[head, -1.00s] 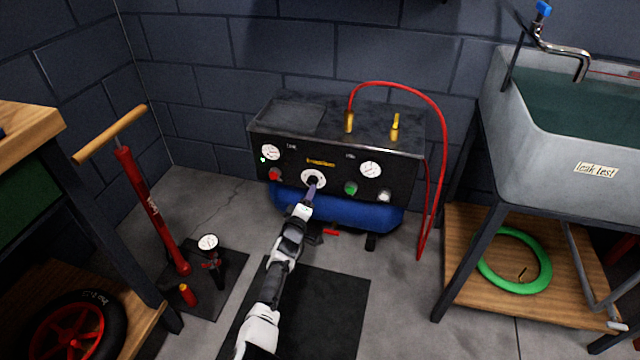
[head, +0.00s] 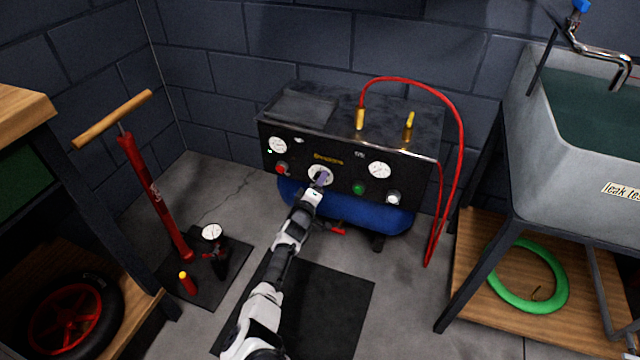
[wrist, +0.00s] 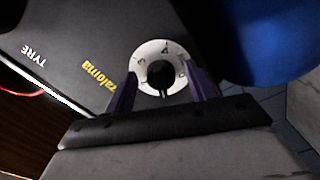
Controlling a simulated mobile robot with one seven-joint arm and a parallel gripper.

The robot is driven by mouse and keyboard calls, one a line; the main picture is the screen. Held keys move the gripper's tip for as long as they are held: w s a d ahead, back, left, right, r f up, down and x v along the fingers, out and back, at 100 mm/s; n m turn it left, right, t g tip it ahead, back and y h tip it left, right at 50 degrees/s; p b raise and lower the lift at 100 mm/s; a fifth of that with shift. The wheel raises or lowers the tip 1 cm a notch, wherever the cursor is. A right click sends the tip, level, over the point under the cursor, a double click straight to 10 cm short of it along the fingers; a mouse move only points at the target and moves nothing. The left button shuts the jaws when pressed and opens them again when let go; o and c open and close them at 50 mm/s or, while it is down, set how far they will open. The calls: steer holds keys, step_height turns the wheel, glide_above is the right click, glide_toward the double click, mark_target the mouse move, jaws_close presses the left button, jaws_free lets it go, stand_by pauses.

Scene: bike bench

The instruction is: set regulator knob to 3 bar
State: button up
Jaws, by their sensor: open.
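The regulator knob is a small black knob (wrist: 160,75) in the middle of a white round dial (wrist: 143,54) on the compressor's black front panel (head: 398,181). In the head view the white dial (head: 313,170) shows behind my gripper, and the knob is mostly hidden. My gripper (wrist: 162,92) is open, with one purple finger on each side of the knob in the wrist view. I cannot tell whether the fingers touch it. The dial's figures are too small to read surely.
Gauges (head: 379,170) and coloured buttons (head: 358,188) flank the dial. A blue tank (head: 350,215) lies below the panel. A red hose (head: 457,130) loops at the right. A red pump (head: 155,195) stands left, and a sink (head: 560,160) stands right.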

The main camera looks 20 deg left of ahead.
steer(key=c, duration=1)
steer(key=shift+o, duration=0.2)
steer(key=shift+m, duration=0.3)
steer(key=shift+a+r+m+p, duration=0.1)
steer(key=shift+a+m+p, duration=0.15)
steer(key=shift+m, duration=4.1)
steer(key=shift+a+f+m+p, duration=0.1)
steer(key=shift+a+m+p, duration=0.1)
steer(key=shift+m, duration=4.1)
steer(key=shift+a+r+m+p, duration=0.15)
steer(key=shift+m+p, duration=0.1)
steer(key=shift+m, duration=4.1)
